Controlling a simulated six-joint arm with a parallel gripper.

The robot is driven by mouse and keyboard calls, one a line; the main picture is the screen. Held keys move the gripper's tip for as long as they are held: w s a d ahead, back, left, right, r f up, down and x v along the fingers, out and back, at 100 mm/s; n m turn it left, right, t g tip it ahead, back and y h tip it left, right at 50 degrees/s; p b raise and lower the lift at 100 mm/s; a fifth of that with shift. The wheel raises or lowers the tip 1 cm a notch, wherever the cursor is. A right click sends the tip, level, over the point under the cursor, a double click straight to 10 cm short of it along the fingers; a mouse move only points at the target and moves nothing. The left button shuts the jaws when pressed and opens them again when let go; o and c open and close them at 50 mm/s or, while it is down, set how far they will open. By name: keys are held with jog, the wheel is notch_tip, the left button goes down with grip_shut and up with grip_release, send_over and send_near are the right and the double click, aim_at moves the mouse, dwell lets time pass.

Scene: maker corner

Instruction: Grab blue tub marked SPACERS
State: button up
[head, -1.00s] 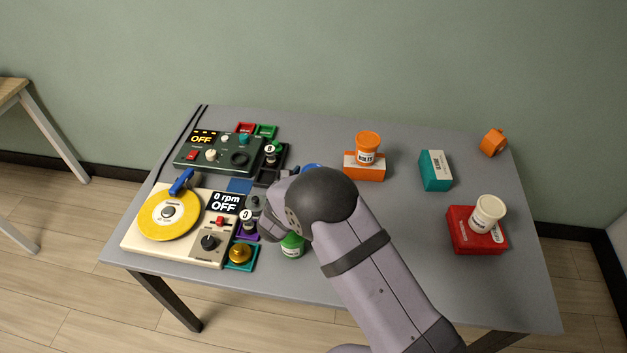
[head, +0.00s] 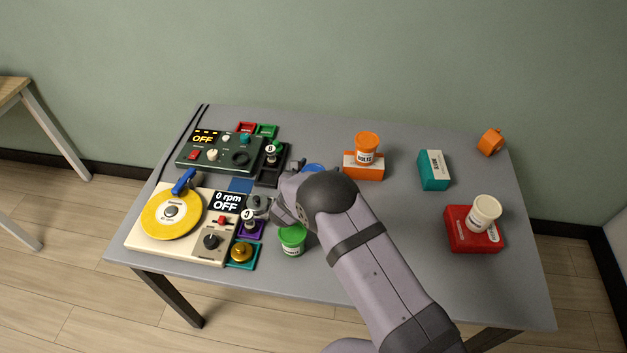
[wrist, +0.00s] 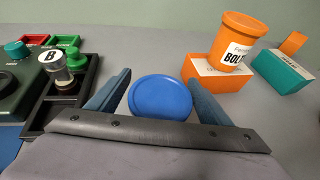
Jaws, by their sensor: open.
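A blue tub (wrist: 160,97) with a round blue lid stands in the wrist view between the two fingers of my gripper (wrist: 160,95). Its label is not visible from here. The fingers are apart, one on each side of the lid, and I cannot tell whether either touches it.
An orange BOLTS tub (head: 367,149) stands on an orange box (head: 363,172) just right of the blue tub. A black tray (head: 270,172) lies to the left. A green-lidded tub (head: 292,240) stands in front. A teal box (head: 433,171) and a red box (head: 466,238) are farther right.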

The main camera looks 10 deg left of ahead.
jog(key=c, duration=1.1)
jog(key=shift+o, duration=0.2)
jog(key=shift+r, duration=0.1)
jog(key=shift+r+b, duration=1.05)
jog(key=shift+r, duration=3.85)
